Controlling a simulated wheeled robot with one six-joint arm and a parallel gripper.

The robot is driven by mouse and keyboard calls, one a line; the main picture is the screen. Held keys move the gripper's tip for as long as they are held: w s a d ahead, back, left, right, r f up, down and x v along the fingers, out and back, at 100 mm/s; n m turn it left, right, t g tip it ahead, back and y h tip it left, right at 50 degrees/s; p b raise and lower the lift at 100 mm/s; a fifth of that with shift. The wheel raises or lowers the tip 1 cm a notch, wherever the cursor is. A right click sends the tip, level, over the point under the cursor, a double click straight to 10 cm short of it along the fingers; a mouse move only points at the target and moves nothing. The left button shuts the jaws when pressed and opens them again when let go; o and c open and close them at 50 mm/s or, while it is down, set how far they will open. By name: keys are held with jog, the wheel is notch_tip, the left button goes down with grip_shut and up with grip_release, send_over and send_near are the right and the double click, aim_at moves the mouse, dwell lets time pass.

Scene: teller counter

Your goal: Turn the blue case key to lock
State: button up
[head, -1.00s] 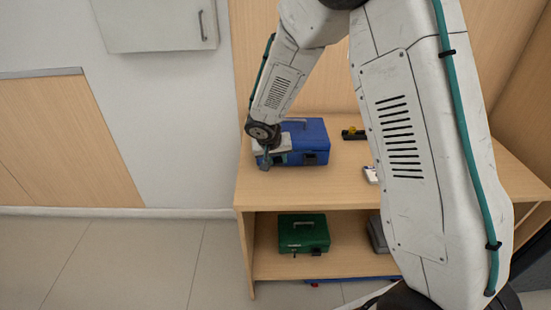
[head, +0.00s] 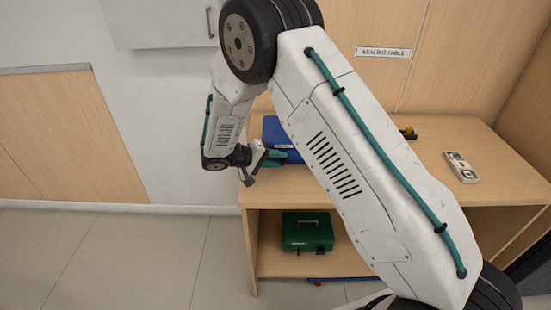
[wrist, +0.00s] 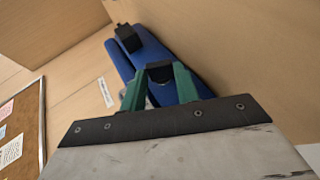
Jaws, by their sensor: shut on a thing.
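The blue case (head: 272,128) sits on the wooden counter, mostly hidden behind my arm in the head view. In the wrist view its blue body (wrist: 148,42) lies just beyond the fingers and looks tilted. My gripper (head: 284,157) is at the case's front side, with its teal fingers pointing right. In the wrist view my gripper (wrist: 159,72) is shut on a small dark piece, which appears to be the blue case key (wrist: 160,70). The key's seat in the lock is hidden. A second black block (wrist: 128,38) shows on the case.
A green case (head: 307,232) stands on the lower shelf. A pale handset-like device (head: 460,167) lies on the counter at right, and a black and yellow item (head: 408,132) is behind my arm. The counter's front edge runs just below my gripper.

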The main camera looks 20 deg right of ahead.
jog(key=shift+a+f+n+h, duration=0.1)
jog(key=shift+f+n+h, duration=0.2)
jog(key=shift+h, duration=0.7)
jog(key=o, duration=1)
jog(key=v, duration=0.7)
jog(key=shift+a, duration=0.35)
jog(key=shift+r, duration=0.1)
